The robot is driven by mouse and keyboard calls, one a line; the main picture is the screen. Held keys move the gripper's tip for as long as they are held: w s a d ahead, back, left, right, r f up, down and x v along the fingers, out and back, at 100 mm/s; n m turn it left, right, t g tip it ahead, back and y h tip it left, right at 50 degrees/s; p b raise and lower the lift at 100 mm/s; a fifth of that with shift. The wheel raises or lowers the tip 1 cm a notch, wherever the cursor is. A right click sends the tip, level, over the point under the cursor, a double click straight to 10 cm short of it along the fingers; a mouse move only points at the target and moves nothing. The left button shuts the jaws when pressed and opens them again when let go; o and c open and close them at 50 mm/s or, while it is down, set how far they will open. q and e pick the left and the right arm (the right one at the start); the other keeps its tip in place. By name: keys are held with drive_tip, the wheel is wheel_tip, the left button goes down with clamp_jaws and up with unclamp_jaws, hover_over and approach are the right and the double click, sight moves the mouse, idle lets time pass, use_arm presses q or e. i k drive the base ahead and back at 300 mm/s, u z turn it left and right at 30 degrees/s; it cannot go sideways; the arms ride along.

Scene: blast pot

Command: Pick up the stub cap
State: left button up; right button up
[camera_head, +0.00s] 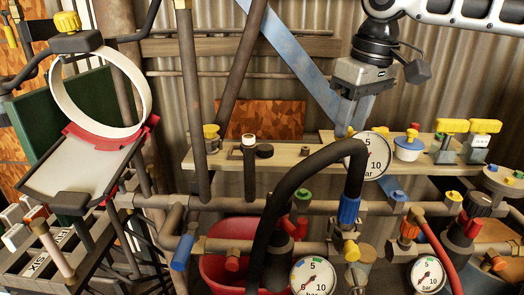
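My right gripper (348,122) comes down from the upper right, its fingers pointing at the wooden shelf (215,157) behind the large gauge. I see its fingers nearly edge-on, so their gap does not show. A little yellow shows at the fingertips; I cannot tell whether it is held or behind them. No part is clearly marked as the stub cap. A small dark round cap (264,151) lies on the shelf, well left of the gripper and apart from it. Beside it stands a short dark pipe stub (249,160) with a pale top. My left gripper is not in view.
A pressure gauge (377,155) and a thick black hose (290,190) stand in front of the shelf. A white-and-blue pot (408,148) and yellow-handled valves (484,127) are to the right. A red tub (222,275) sits below the pipes. A vertical pipe (190,100) crosses the shelf's left part.

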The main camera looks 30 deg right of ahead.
sight(264, 150)
drive_tip(key=z, duration=2.4)
drive_tip(key=i, duration=0.25)
drive_tip(key=u, duration=2.65)
drive_tip(key=i, duration=0.5)
drive_tip(key=u, duration=0.05)
